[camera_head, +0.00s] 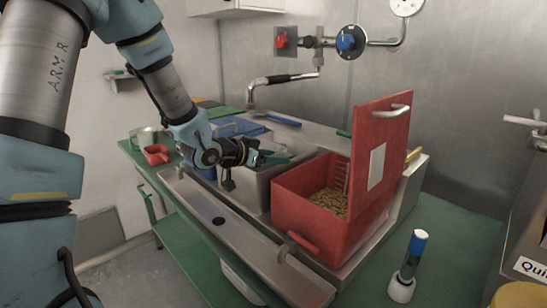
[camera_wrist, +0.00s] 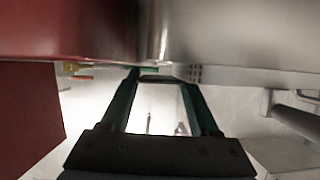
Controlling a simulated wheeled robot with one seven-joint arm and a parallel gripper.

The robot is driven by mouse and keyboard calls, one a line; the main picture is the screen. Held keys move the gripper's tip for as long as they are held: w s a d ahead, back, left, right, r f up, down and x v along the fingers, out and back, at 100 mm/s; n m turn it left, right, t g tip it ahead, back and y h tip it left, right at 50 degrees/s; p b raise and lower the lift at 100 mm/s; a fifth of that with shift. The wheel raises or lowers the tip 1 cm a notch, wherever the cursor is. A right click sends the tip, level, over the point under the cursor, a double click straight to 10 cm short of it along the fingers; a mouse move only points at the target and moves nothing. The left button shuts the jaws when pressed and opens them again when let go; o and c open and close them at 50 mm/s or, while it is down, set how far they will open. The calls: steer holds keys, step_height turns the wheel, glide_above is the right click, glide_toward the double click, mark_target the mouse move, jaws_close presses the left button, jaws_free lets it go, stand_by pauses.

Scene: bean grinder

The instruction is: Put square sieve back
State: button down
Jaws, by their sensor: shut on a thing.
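My gripper (camera_head: 268,157) is above the steel machine (camera_head: 240,188), just left of the open red bean box (camera_head: 300,190). Its green fingers also show in the wrist view (camera_wrist: 160,74). They are shut on a thin dark edge, which I take to be the square sieve (camera_wrist: 159,79). Most of the sieve is hidden, so its shape and tilt cannot be told. Red and grey metal surfaces are very close above the fingers in the wrist view.
The red box's lid (camera_head: 376,150) stands upright, and beans (camera_head: 330,202) lie inside. A bent pipe (camera_head: 270,81) hangs behind my gripper. A small red container (camera_head: 155,154) is at the left, and a blue-capped tube (camera_head: 412,255) stands on the green surface at the front right.

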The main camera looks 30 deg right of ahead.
steer(key=shift+f+b, duration=0.5)
steer(key=shift+f, duration=0.1)
steer(key=shift+c, duration=0.6)
jaws_free()
steer(key=shift+r, duration=0.15)
steer(key=shift+r+p, duration=0.4)
steer(key=shift+p, duration=0.05)
steer(key=shift+a+r, duration=0.25)
steer(key=b+v, duration=0.1)
steer(key=v, duration=1)
steer(key=shift+a, duration=0.25)
steer(key=shift+s, duration=0.1)
